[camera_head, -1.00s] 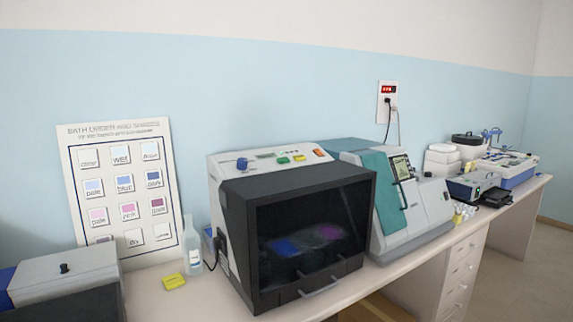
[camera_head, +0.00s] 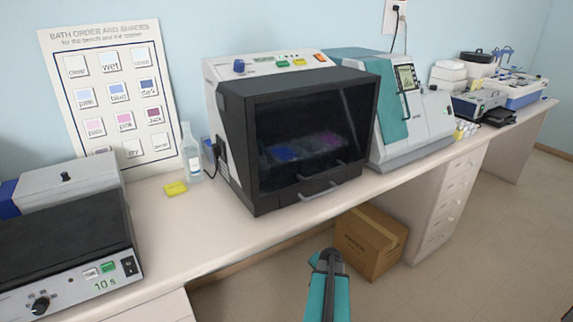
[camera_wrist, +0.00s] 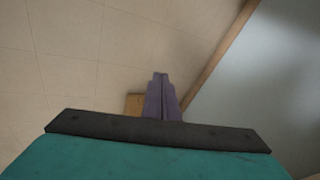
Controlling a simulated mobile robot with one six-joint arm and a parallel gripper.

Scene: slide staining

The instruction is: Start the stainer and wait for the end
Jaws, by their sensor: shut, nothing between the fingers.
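The stainer (camera_head: 300,150) stands on the bench in the head view, a box with a dark front window and a handle bar below it. Blue and purple patches show dimly through the window, which looks closed. Its top panel (camera_head: 262,67) carries a blue knob (camera_head: 239,66), a small display, a green button (camera_head: 283,64), a yellow button (camera_head: 299,62) and an orange-red button (camera_head: 320,57). My gripper (camera_wrist: 160,78) is shut and empty in the wrist view, pointing over the floor. In the head view my arm shows below the bench front, apart from the stainer.
A teal-and-white machine (camera_head: 405,115) stands close right of the stainer. A bottle (camera_head: 191,155) and yellow block (camera_head: 175,188) are on its left, before a bath-order chart (camera_head: 112,95). A black-topped device (camera_head: 65,240) reads 10 s. A cardboard box (camera_head: 370,243) sits under the bench.

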